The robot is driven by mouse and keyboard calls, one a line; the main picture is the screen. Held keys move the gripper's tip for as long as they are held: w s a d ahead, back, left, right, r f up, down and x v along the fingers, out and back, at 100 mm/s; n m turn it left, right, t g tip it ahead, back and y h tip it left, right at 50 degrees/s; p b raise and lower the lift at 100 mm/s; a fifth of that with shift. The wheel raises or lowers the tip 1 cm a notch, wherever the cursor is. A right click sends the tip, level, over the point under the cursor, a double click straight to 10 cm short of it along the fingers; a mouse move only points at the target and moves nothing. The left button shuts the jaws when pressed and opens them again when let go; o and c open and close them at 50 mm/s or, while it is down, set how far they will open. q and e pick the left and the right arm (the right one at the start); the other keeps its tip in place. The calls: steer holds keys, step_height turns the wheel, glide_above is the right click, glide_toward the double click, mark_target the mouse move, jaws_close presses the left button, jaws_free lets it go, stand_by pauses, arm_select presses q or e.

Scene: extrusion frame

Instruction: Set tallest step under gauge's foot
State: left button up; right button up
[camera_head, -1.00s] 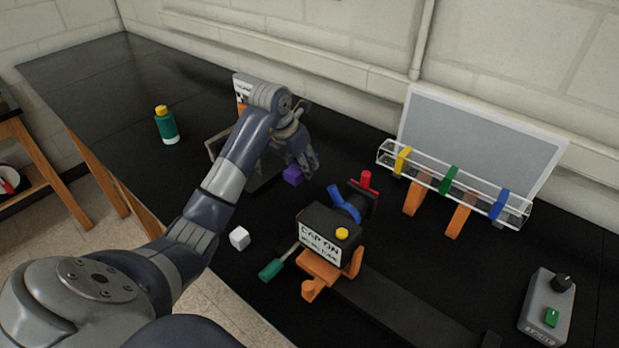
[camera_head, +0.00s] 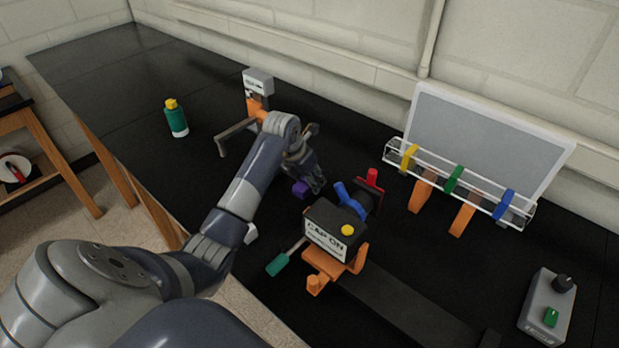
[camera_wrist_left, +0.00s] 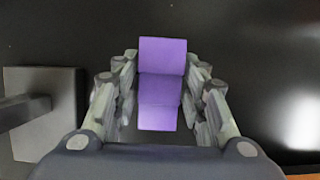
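My left gripper (camera_head: 308,180) reaches over the table's middle, fingers pointing down. It is shut on a purple stepped block (camera_head: 301,188), which in the left wrist view (camera_wrist_left: 162,88) shows several step faces between the fingers (camera_wrist_left: 160,75). I cannot tell if the block touches the table. Behind my forearm stands an upright orange-and-grey device with a white-and-grey head (camera_head: 258,82), probably the gauge. Its lower part and foot are hidden by my arm. A grey bar (camera_head: 236,134) is beside it at left. My right gripper is not in view.
A black device labelled "CAP ON" (camera_head: 325,240) on an orange mount stands close right of the gripper, with a green-handled tool (camera_head: 278,264) beside it. A white cube (camera_head: 251,233) is partly behind my arm. A green bottle (camera_head: 176,118) stands at left; a clear rack (camera_head: 455,185) at right.

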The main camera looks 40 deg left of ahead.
arm_select(q)
steer(key=shift+o, duration=0.3)
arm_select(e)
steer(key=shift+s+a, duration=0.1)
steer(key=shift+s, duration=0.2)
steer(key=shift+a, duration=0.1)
